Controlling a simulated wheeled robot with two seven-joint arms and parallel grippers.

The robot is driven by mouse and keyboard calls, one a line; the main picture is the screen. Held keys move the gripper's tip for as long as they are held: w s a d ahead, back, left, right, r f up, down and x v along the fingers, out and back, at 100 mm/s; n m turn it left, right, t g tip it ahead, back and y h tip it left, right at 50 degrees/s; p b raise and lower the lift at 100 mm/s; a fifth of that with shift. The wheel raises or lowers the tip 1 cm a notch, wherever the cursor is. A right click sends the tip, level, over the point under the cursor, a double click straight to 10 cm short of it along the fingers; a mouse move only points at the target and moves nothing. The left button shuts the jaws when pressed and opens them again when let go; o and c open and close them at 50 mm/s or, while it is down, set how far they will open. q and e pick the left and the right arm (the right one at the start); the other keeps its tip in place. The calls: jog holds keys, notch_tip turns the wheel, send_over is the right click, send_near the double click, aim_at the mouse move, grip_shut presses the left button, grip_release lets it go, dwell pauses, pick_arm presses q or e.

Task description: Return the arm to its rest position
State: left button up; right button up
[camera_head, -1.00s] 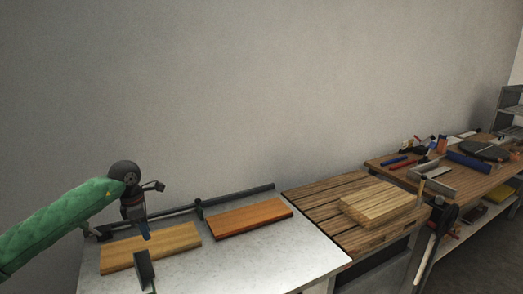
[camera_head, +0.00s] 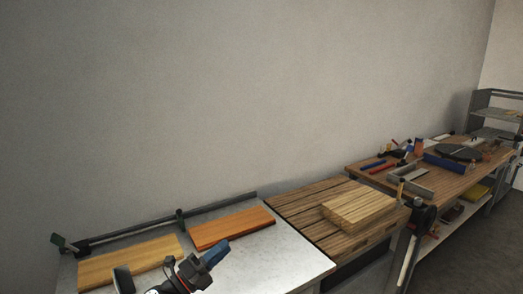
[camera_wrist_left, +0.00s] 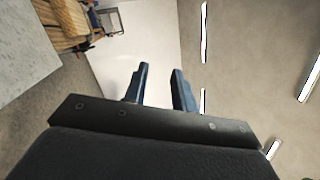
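My left gripper (camera_head: 210,258) is low in the head view, in front of the orange board and over the front part of the pale table. Its blue fingers point up and to the right. In the left wrist view its two blue fingers (camera_wrist_left: 161,88) stand apart with nothing between them, so it is open and empty. Most of my left arm is out of the head view. My right gripper is in neither view.
A yellowish board (camera_head: 128,261) and an orange board (camera_head: 232,228) lie apart on the pale table (camera_head: 290,258). A dark rail (camera_head: 150,230) runs along its back. Stacked boards (camera_head: 358,208) lie on a slatted bench (camera_head: 300,205). A tool bench (camera_head: 450,182) stands further right.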

pick_arm(q)
jog(key=s+a+f+n+t+y, duration=0.1)
jog(key=s+a+f+n+y, duration=0.4)
jog(key=f+n+y, duration=0.55)
jog(key=s+a+f+n+y, duration=0.3)
jog(key=a+f+n+y, duration=0.3)
jog(key=n, duration=0.7)
jog(key=s+f+n+g, duration=0.3)
jog(key=s+f+g, duration=0.35)
jog(key=s, duration=0.65)
jog(key=s+f+n+g, duration=0.3)
jog(key=s+f+g, duration=0.3)
jog(key=s, duration=0.6)
jog(key=s+d+x, duration=0.1)
jog(key=s+x, duration=0.1)
jog(key=x, duration=1.2)
jog(key=s+f+x, duration=0.1)
jog(key=s+x, duration=0.1)
jog(key=x, duration=1.1)
jog(key=s+f, duration=0.4)
jog(key=f, duration=0.7)
jog(key=s+f, duration=0.4)
jog(key=f, duration=0.6)
jog(key=shift+s+d+f+g, duration=0.15)
jog(key=shift+d+f+g, duration=0.2)
jog(key=shift+f+g, duration=0.1)
